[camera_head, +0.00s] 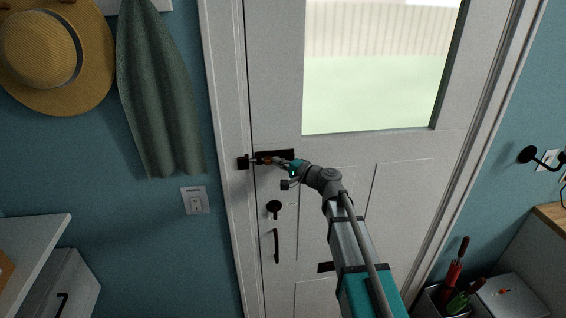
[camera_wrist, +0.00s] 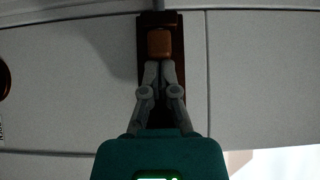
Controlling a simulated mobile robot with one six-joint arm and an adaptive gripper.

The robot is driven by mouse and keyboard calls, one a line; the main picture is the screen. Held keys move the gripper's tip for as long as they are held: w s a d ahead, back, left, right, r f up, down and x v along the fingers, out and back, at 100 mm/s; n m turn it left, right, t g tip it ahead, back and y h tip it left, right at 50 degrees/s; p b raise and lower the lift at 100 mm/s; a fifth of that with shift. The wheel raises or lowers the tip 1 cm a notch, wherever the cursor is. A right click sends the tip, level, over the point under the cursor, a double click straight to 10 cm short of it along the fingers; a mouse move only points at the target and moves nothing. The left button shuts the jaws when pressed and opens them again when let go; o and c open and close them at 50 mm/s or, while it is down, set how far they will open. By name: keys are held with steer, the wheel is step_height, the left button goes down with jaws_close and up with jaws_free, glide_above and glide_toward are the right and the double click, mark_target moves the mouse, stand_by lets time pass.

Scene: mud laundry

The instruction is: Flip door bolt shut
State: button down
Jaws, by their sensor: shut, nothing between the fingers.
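The white door (camera_head: 283,110) stands in its frame with a dark door bolt (camera_head: 285,153) mounted across its left edge. A dark keeper (camera_head: 242,163) sits on the door frame just left of the bolt. The bolt has a small orange-brown knob (camera_head: 266,160), which also shows in the wrist view (camera_wrist: 160,42). My gripper (camera_head: 275,161) is at the bolt, beside the knob. In the wrist view my gripper's fingertips (camera_wrist: 160,66) are together just below the knob, touching or nearly touching it. Whether the bolt reaches into the keeper is too small to tell.
A round black lock (camera_head: 274,206) and a pull handle (camera_head: 276,246) sit below the bolt. A straw hat (camera_head: 42,48) and a green cloth (camera_head: 158,95) hang left of the door. A bin with umbrellas (camera_head: 452,285) stands at lower right.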

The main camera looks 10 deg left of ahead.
steer(key=shift+d, duration=0.1)
steer(key=w+d+v, duration=0.1)
steer(key=w+v, duration=0.1)
steer(key=v, duration=1)
steer(key=shift+d, duration=0.45)
